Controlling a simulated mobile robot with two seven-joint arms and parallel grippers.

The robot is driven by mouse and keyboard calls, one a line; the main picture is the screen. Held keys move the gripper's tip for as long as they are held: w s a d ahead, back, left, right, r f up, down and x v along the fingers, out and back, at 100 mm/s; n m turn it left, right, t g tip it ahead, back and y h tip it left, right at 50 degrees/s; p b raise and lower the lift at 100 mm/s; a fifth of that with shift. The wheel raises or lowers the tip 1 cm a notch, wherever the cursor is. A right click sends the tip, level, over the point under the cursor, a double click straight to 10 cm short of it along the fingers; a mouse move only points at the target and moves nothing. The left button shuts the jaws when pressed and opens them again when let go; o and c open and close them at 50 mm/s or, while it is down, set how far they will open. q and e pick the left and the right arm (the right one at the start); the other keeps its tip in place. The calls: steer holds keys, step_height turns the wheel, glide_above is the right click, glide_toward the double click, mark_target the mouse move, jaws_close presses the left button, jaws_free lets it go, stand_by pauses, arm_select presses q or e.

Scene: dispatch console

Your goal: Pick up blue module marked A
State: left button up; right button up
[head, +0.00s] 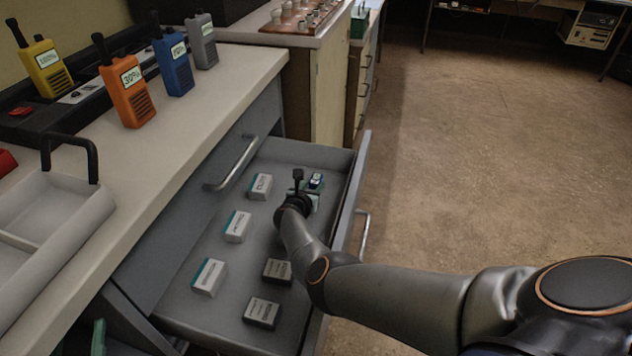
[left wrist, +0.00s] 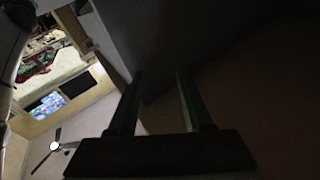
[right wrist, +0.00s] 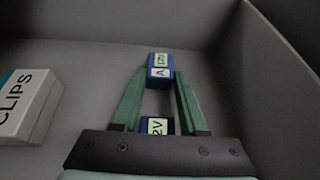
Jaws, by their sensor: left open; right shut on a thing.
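The blue module marked A (right wrist: 160,72) has pale labels and is between the fingertips of my right gripper (right wrist: 159,78), which is shut on it. In the head view a blue module (head: 316,180) shows just beyond my right gripper (head: 304,192), low in the open drawer. A second blue module (right wrist: 156,126), with "2V" readable, is partly hidden by the gripper body in the right wrist view. My left gripper (left wrist: 160,95) is open and empty, in a dark space. In the head view a green part of it (head: 98,338) shows at the lower left.
The open grey drawer (head: 180,290) holds white boxes, including one marked CLIPS (right wrist: 22,103), and dark boxes (head: 262,312). Its wall (right wrist: 283,65) is close to the right gripper. Radios (head: 130,90) and a handled tray (head: 65,215) stand on the counter.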

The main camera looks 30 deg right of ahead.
jaws_close()
steer(key=shift+r, duration=0.2)
